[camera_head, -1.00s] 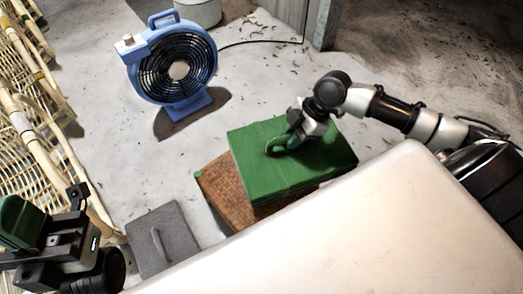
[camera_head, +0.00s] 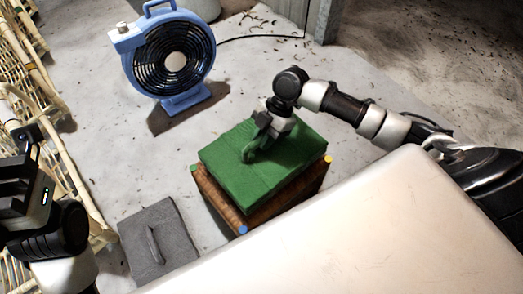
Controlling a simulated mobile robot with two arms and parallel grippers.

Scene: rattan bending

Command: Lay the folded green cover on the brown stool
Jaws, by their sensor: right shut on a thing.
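The folded green cover (camera_head: 273,172) is a thick rectangular block over the brown stool (camera_head: 285,205). It looks level and appears to lie on the stool's top or just above it; I cannot tell whether it touches everywhere. The stool's woven brown sides and coloured corners show below the cover; its top is mostly hidden. My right gripper (camera_head: 254,148) comes down onto the cover's upper middle and is shut on it. My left gripper (camera_head: 22,190) is at the left edge, away from cover and stool, and its fingers are not clear.
A blue fan (camera_head: 172,58) stands on the floor behind, with a black cable running right. A flat grey box with a handle (camera_head: 158,240) lies left of the stool. Cane frames (camera_head: 62,180) line the left. A pale surface (camera_head: 370,235) fills the lower right.

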